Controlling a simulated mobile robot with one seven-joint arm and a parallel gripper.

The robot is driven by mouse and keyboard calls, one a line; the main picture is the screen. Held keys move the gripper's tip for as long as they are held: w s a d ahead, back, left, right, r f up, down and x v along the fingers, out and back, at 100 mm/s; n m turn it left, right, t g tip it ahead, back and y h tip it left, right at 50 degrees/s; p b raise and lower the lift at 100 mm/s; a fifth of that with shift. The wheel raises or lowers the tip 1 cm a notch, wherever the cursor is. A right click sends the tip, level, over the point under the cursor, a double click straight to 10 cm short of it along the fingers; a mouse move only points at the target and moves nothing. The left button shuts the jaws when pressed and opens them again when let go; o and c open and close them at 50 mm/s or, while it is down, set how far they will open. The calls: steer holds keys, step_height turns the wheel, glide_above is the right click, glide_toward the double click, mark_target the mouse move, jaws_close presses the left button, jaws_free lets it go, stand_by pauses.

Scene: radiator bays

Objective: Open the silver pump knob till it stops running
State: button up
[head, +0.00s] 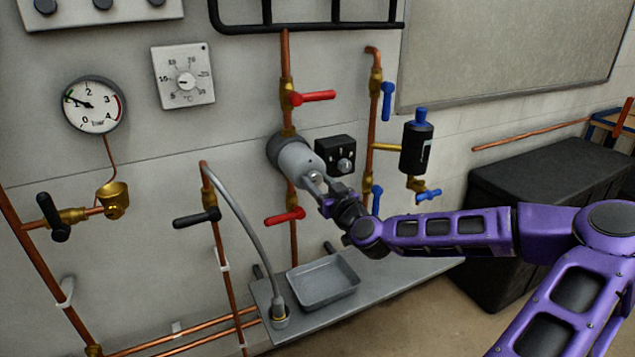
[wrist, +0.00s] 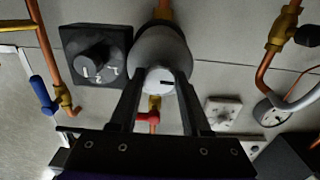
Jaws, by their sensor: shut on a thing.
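The silver pump knob (wrist: 159,79) is a round pale cap with a dark slot on the front of the grey pump body (wrist: 160,45). In the wrist view it sits between the two fingers of my gripper (wrist: 157,88), which is shut on it. In the head view the grey pump (head: 292,158) is on the copper pipe, and my gripper (head: 322,190) reaches the knob (head: 314,178) from the right. The fingers cover part of the knob there. No water shows.
A black box with a dial (head: 336,154) is close to the right of the pump. Red lever valves (head: 316,96) (head: 285,217) are above and below it. Blue-handled valves and a black cylinder (head: 416,148) are to the right.

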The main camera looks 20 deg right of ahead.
jaws_close()
